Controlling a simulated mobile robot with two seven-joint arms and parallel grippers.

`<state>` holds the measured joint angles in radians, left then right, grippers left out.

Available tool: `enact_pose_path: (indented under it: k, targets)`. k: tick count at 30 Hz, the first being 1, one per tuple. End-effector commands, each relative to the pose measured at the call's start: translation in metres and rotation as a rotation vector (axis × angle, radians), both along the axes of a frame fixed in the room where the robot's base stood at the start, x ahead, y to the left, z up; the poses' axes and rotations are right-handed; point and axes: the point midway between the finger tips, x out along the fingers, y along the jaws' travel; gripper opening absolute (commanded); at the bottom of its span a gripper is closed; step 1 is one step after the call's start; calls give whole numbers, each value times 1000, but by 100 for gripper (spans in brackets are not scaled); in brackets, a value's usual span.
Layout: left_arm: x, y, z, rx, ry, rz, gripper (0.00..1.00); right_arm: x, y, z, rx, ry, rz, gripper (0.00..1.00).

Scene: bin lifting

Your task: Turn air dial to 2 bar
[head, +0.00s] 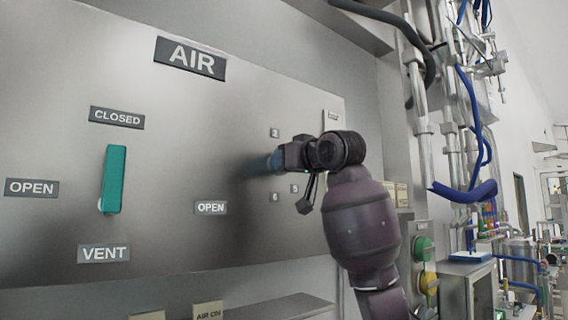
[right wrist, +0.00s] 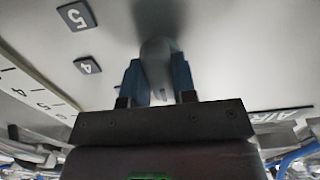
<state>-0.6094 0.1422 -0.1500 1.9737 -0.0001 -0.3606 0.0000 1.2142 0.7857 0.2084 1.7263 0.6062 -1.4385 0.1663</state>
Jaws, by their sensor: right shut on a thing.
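The air dial (right wrist: 158,65) is a grey, rounded knob on the metal panel (head: 170,170). In the right wrist view it stands between the two blue fingers of my right gripper (right wrist: 157,82), which is shut on it. In the head view my right gripper (head: 276,161) reaches the panel from the right and hides the dial. Small number plates surround it; one plate reads 2 (head: 274,132) above the gripper. Plates 5 (right wrist: 76,15) and 4 (right wrist: 87,65) show in the wrist view. The dial's pointing direction is unclear. My left gripper is not in view.
A green handle (head: 113,180) stands upright on the panel, between CLOSED and VENT labels. An AIR sign (head: 190,59) is above. Pipes and a blue hose (head: 465,190) are right of the panel, with green and yellow knobs (head: 429,283) low at right.

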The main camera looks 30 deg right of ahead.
Motion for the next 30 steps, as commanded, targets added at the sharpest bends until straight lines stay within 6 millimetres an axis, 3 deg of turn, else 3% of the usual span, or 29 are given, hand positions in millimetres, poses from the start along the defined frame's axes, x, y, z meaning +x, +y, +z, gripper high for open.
enact_pose_path:
  k: [6, 7, 11, 22, 30]
  targets:
    - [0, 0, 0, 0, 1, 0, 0, 0, 0, 0, -3, -1, 0, 2]
    - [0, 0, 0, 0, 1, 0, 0, 0, 0, 0, -3, -1, -1, 30]
    - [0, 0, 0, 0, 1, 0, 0, 0, 0, 0, -2, -1, 0, 50]
    - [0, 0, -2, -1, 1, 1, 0, -5, 0, 0, -1, -2, 0, 51]
    - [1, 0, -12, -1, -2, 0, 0, -45, -4, -1, -4, -5, -2, 51]
